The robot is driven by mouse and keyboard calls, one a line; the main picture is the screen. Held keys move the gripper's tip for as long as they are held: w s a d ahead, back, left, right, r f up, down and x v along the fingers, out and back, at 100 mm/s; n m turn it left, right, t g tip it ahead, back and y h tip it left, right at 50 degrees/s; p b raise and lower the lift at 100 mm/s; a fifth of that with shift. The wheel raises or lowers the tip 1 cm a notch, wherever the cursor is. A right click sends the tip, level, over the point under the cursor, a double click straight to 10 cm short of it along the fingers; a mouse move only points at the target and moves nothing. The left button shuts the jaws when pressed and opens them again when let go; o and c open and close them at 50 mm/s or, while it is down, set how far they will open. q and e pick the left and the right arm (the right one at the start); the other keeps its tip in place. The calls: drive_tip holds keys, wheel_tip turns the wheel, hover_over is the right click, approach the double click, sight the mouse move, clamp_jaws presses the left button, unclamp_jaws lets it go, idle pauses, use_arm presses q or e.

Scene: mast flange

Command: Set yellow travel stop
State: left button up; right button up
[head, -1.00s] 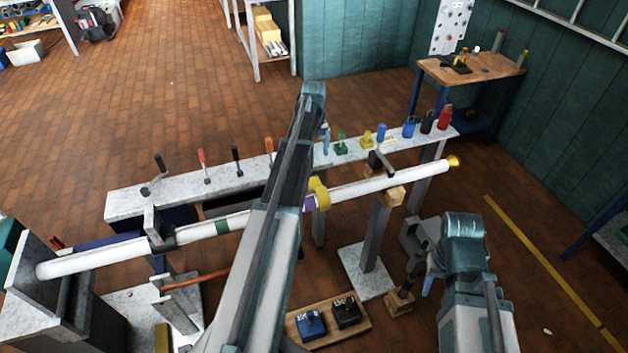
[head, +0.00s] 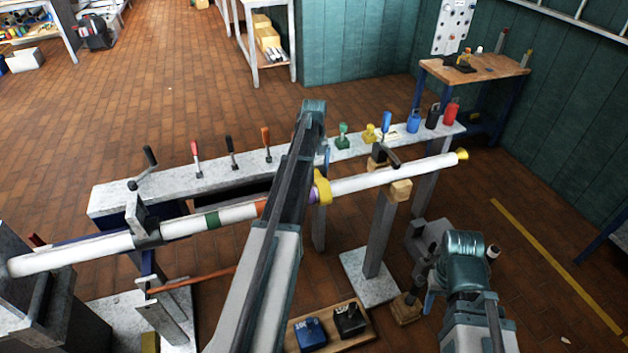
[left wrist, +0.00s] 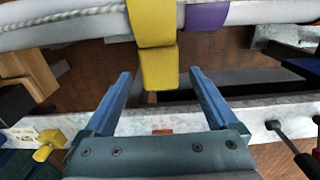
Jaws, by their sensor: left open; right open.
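The yellow travel stop (head: 323,190) is a yellow collar around the long white mast tube (head: 390,177), beside a purple band. In the left wrist view the yellow stop (left wrist: 155,22) has a block-like lug hanging below the tube. My left gripper (left wrist: 160,74) is open, its two blue fingers on either side of the lug in the picture; I see no contact. In the head view my left arm hides most of that gripper; a blue finger (head: 326,157) shows near the stop. My right gripper (head: 430,302) is low at the right, away from the tube, its jaws barely visible.
A grey rail (head: 190,181) behind the tube carries several coloured handles and knobs. A post with a wooden block (head: 399,191) supports the tube. A wooden board (head: 330,328) with a blue and a black block lies below. Open floor is at right.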

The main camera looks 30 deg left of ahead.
use_arm(q)
drive_tip(key=shift+f+b, duration=0.4)
drive_tip(key=shift+f, duration=0.4)
clamp_jaws()
